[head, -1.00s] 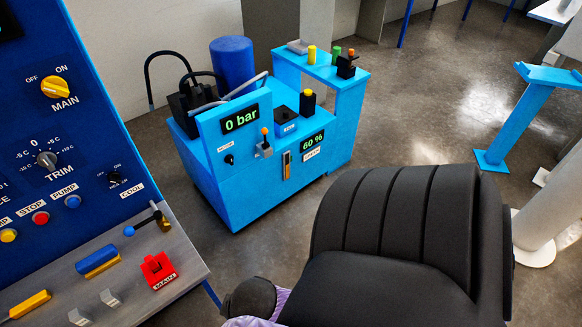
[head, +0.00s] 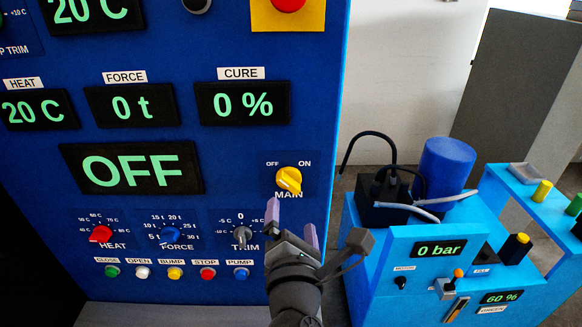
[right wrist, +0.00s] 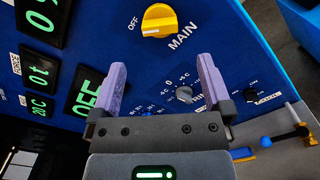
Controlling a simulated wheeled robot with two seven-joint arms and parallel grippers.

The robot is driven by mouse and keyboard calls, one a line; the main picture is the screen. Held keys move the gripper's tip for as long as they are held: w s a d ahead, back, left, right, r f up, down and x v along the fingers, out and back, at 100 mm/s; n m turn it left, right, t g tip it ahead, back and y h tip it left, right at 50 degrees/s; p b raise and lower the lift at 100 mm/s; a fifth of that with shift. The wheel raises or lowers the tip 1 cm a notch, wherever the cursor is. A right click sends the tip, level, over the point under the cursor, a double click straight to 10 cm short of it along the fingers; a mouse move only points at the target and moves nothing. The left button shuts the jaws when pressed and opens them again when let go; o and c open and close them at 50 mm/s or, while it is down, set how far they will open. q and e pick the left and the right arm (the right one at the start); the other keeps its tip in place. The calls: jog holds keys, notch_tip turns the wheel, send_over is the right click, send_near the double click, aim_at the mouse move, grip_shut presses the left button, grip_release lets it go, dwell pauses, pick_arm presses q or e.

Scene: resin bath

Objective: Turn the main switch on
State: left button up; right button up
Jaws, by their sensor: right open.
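The main switch (head: 289,180) is a yellow rotary knob on the blue panel, labelled MAIN, with OFF at its upper left and ON at its upper right. A large display (head: 132,168) to its left reads OFF. My right gripper (head: 291,224) is in front of the panel just below the knob, with its purple fingers apart and nothing between them. In the right wrist view the knob (right wrist: 159,20) lies beyond the open fingertips (right wrist: 162,68), clear of both. My left gripper is not in view.
The trim knob (head: 241,236) is close to the left of my right gripper. Red heat (head: 101,234) and blue force (head: 169,236) knobs and a row of coloured buttons are further left. A light-blue pump unit (head: 375,258) stands to the right.

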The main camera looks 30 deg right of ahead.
aim_at(291, 185)
jog(key=x, duration=0.9)
jog(key=shift+w+d, duration=0.1)
jog(key=shift+w, duration=0.1)
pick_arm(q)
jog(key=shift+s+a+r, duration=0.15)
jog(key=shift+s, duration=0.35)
